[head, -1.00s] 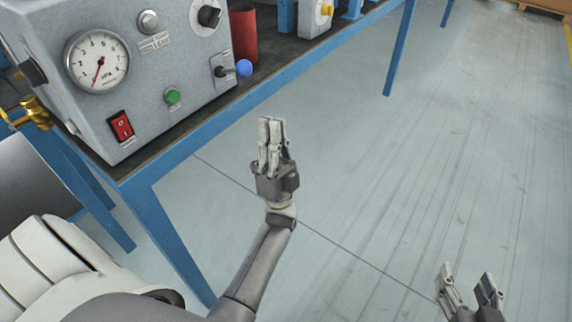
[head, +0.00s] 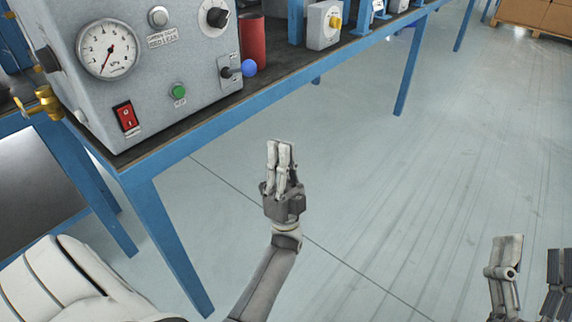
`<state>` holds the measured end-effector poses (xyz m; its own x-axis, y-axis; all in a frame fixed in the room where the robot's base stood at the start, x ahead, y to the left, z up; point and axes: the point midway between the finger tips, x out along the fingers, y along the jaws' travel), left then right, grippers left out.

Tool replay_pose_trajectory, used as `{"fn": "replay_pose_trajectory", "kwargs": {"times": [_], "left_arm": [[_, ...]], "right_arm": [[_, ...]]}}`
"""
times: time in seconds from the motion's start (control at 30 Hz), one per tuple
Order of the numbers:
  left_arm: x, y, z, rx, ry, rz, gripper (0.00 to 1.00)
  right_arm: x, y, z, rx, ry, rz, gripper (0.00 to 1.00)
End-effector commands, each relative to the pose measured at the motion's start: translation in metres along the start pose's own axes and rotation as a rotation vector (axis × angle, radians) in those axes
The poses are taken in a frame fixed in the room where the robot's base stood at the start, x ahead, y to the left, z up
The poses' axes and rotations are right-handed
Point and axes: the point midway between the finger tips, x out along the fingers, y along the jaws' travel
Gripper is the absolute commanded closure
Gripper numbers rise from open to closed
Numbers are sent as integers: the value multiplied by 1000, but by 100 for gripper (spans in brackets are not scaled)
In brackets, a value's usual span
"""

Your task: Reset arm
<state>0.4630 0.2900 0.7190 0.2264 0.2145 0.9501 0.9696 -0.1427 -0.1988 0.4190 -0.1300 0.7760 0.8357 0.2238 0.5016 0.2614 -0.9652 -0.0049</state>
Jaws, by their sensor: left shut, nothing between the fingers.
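My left gripper (head: 280,150) is shut and empty. It points up over the bare floor, in front of the bench and apart from it. My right gripper (head: 532,250) shows at the bottom right corner with its fingers spread apart. Nothing shows between its fingers, and its lower part is cut off by the frame. The grey blower control box (head: 165,75) stands on the bench at the upper left, away from both grippers.
The blue-framed bench (head: 215,122) runs back right. The floor (head: 400,190) is clear. Cardboard boxes (head: 535,14) sit far back.

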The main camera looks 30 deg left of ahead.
Motion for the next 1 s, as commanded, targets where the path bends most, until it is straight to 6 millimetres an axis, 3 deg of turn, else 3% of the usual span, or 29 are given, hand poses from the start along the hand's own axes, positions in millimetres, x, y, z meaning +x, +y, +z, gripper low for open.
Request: {"fn": "replay_pose_trajectory", "kwargs": {"times": [0.3, 0.67, 0.83, 1.0], "left_arm": [[-7, 2, 4, -1, 1, 0, 100], [-4, 2, 0, -52, 11, 24, 100], [12, -1, -29, -333, 42, 153, 100], [26, -9, -79, -745, 18, 361, 100]], "right_arm": [[-3, -3, -30, 7, 168, -7, 44], [-4, -4, -33, 8, 185, -7, 44], [-4, -4, -33, 8, 184, -7, 44], [-4, -4, -33, 8, 183, -7, 44]]}}
